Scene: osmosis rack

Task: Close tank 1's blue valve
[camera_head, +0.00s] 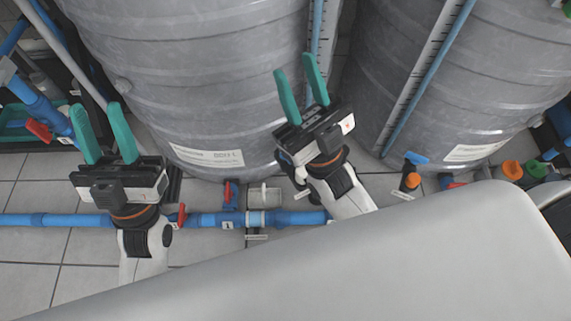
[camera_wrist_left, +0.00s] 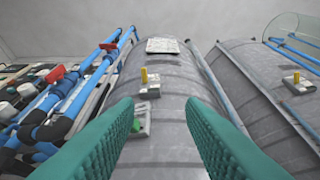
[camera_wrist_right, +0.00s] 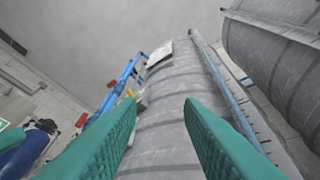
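A large grey ribbed tank (camera_head: 185,75) stands left of centre in the head view, with a white label low on its side. A blue valve handle (camera_head: 233,190) shows at its foot, with a bit of red beside it. A small numbered tag (camera_head: 228,225) sits on the blue pipe below; I cannot tell surely which tank it names. My left gripper (camera_head: 105,130) is open and empty, left of the valve. My right gripper (camera_head: 303,88) is open and empty, in front of the tank's right side and up-right of the valve. Neither touches the valve.
A blue pipe (camera_head: 60,220) runs along the tiled floor with a red handle (camera_head: 182,214). A second grey tank (camera_head: 480,75) stands right, with another blue handle (camera_head: 416,158) and orange fitting (camera_head: 410,181) near its foot. A pale smooth surface (camera_head: 330,270) fills the lower right.

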